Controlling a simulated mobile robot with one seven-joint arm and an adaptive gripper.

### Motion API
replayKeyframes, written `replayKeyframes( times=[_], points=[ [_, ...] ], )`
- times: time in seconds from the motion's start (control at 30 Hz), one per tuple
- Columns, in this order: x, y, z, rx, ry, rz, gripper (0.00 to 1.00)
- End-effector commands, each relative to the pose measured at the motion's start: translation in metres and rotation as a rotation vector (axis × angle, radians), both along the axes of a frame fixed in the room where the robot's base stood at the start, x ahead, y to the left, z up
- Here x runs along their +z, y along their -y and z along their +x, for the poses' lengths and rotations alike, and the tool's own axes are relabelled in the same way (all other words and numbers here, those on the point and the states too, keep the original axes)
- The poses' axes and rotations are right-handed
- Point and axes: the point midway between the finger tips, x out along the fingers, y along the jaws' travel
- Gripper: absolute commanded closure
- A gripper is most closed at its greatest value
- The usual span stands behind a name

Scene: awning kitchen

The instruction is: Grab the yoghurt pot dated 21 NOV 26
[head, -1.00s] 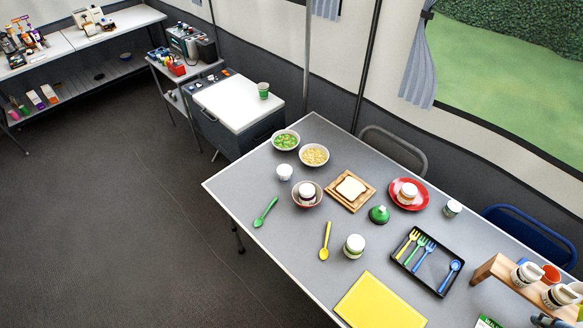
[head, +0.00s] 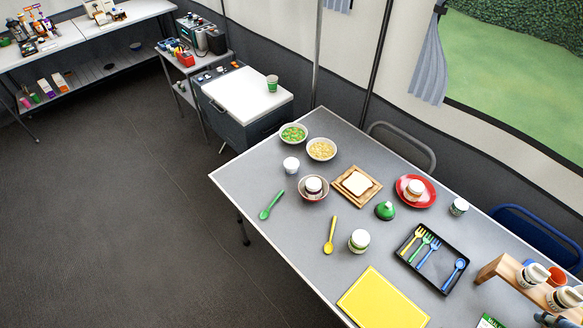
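No date can be read on any pot at this size, so I cannot tell which is dated 21 NOV 26. Several pot-like things show in the head view. A small white pot (head: 291,165) stands near the table's left side. A white-lidded pot (head: 313,186) sits in a bowl. Another white-lidded pot (head: 358,241) stands near the yellow spoon. A pot (head: 414,188) sits on a red plate. A small pot (head: 459,207) stands near the far edge. A green and white pot (head: 272,84) stands on the white-topped cabinet.
The grey table (head: 250,178) also holds two food bowls, a bread board (head: 372,198), a green funnel-like thing (head: 385,211), a black cutlery tray (head: 408,263), a yellow board (head: 382,302) and a wooden rack (head: 497,268). Dark floor (head: 110,230) at left is clear.

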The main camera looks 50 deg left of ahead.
Motion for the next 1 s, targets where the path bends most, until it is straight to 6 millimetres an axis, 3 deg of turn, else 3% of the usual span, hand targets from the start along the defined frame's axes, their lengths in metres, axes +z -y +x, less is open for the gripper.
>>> replayKeyframes(
  times=[0.17, 0.37, 0.7, 1.0],
  points=[
    [0.006, -0.008, 0.014, 0.040, -0.009, -0.002, 0.29],
    [0.020, -0.029, 0.047, 0.137, -0.026, -0.010, 0.29],
    [0.037, -0.087, 0.122, 0.354, -0.055, -0.025, 0.29],
    [0.037, -0.151, 0.186, 0.545, -0.076, -0.038, 0.29]
  ],
)
